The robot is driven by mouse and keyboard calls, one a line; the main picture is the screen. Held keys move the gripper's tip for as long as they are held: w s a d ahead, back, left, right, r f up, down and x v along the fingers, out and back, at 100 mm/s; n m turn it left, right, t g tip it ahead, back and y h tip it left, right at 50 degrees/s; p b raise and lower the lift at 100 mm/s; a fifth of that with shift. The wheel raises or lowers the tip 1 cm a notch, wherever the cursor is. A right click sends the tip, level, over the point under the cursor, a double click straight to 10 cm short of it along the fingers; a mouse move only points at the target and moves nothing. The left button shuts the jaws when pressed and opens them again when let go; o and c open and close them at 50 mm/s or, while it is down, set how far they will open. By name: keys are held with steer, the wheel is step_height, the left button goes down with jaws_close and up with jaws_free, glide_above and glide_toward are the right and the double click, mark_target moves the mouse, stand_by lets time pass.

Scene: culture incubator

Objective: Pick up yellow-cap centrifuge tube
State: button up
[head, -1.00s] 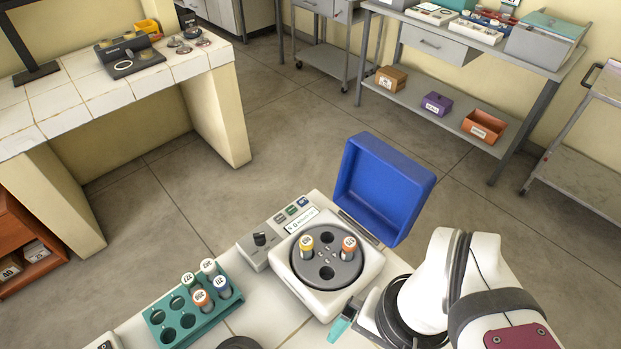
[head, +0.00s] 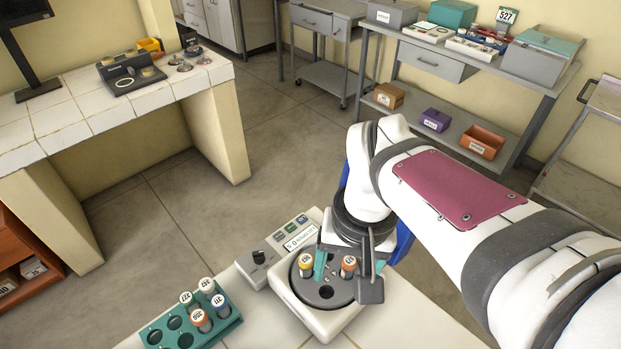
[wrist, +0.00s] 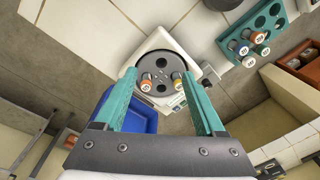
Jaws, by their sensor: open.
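The yellow-cap centrifuge tube (head: 305,260) stands upright in a slot of the grey centrifuge rotor (head: 325,293). An orange-cap tube (head: 348,262) stands in the opposite slot. In the wrist view, the yellow-cap tube (wrist: 177,76) is on the right and the orange-cap tube (wrist: 146,79) on the left. My gripper (wrist: 160,73) is open and empty, its teal fingers spread wide with both tubes appearing between them. I cannot tell whether a finger touches a tube.
The centrifuge's blue lid (wrist: 137,110) stands open, mostly hidden behind my arm in the head view. A teal rack (head: 216,334) with several tubes stands left of the centrifuge (head: 283,295). A tiled bench (head: 66,107) is farther left.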

mark_target(306, 259)
steer(key=w+a+f+n+t, duration=0.1)
steer(key=w+a+n, duration=0.2)
steer(key=w+a, duration=0.45)
steer(key=w+f, duration=0.1)
steer(key=f, duration=0.4)
steer(key=w+d+f, duration=0.1)
steer(key=f, duration=0.3)
steer(key=w+f, duration=0.1)
steer(key=f, duration=0.4)
steer(key=shift+w+d+f, duration=0.1)
steer(key=shift+d+f, duration=0.1)
steer(key=shift+f, duration=0.15)
jaws_close()
